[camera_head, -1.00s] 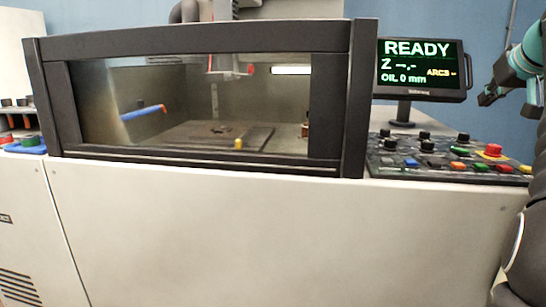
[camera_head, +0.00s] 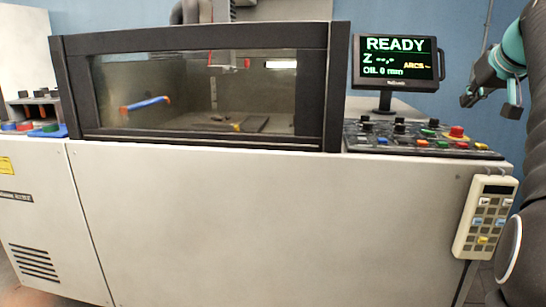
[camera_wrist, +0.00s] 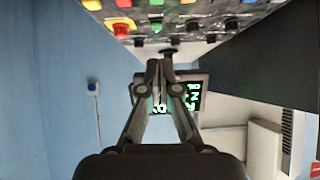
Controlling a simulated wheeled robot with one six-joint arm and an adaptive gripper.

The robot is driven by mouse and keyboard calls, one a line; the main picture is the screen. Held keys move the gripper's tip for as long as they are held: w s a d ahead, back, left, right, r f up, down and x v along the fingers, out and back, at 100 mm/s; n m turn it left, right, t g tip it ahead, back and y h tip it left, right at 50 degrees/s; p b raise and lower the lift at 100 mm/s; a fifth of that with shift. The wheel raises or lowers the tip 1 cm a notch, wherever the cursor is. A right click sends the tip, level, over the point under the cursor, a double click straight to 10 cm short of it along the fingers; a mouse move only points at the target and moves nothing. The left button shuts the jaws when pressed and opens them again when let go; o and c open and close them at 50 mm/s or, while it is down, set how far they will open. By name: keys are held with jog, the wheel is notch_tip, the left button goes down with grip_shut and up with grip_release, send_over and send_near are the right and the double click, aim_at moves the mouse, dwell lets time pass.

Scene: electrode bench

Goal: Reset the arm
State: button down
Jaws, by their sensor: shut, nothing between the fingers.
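My arm is raised at the right edge of the head view, with my gripper (camera_head: 467,99) held in the air to the right of the monitor. In the wrist view my gripper (camera_wrist: 161,68) is shut, its fingertips together and nothing between them. The fingers overlap the monitor in the picture, and the wrist view appears upside down. No object is held.
The machine's dark-framed window (camera_head: 200,95) shows a blue-and-orange bar inside. The monitor (camera_head: 398,62) reads READY. The button panel (camera_head: 420,138) lies below it. A pendant (camera_head: 485,218) hangs at the right front.

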jog(key=s+a+f+g+y, duration=0.1)
jog(key=s+a+f, duration=0.3)
jog(key=a+f, duration=0.45)
jog(key=s+a+f+g+y, duration=0.1)
jog(key=s+a+f, duration=0.35)
jog(key=a, duration=0.75)
jog(key=s+a+f+n+g, duration=0.1)
jog(key=s+a+f, duration=0.4)
jog(key=s+f, duration=0.3)
jog(key=s+a+f+n+g, duration=0.1)
jog(key=s+a+f, duration=0.4)
jog(key=s+f, duration=0.4)
notch_tip(320, 180, down, 5)
jog(key=shift+a+r+n, duration=0.1)
jog(key=shift+a+n, duration=0.1)
jog(key=shift+n, duration=0.1)
